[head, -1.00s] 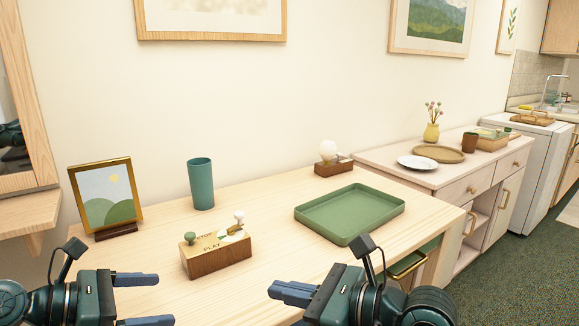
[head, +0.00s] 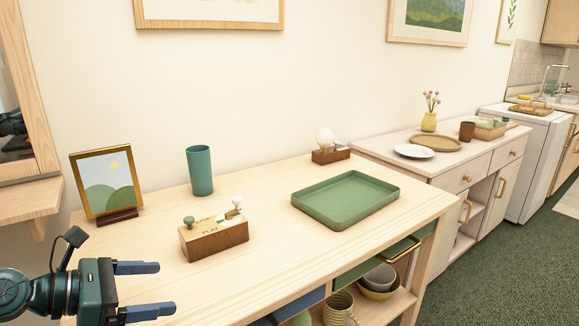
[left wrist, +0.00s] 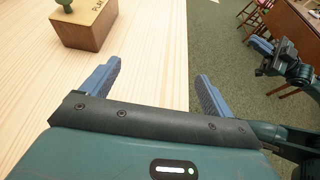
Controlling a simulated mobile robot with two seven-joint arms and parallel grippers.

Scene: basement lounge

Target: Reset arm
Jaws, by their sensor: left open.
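My left gripper (head: 166,288) is at the lower left of the head view, by the front left of the wooden table (head: 262,272). Its two blue fingers are apart with nothing between them. In the left wrist view the fingers (left wrist: 158,74) also stand apart, with table top and green floor beyond. A wooden block with a green knob and a white-tipped lever (head: 214,238) stands on the table, to the right of the fingers and apart from them. My right gripper is out of the head view. Part of my other arm (left wrist: 285,68) shows at the right of the left wrist view; its jaws are unclear.
On the table stand a picture frame (head: 107,182), a teal cup (head: 200,171), a green tray (head: 345,215) and a wooden block with a white bulb (head: 330,155). Bowls (head: 378,290) and a mug (head: 340,308) sit on the shelf below. The table's front middle is clear.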

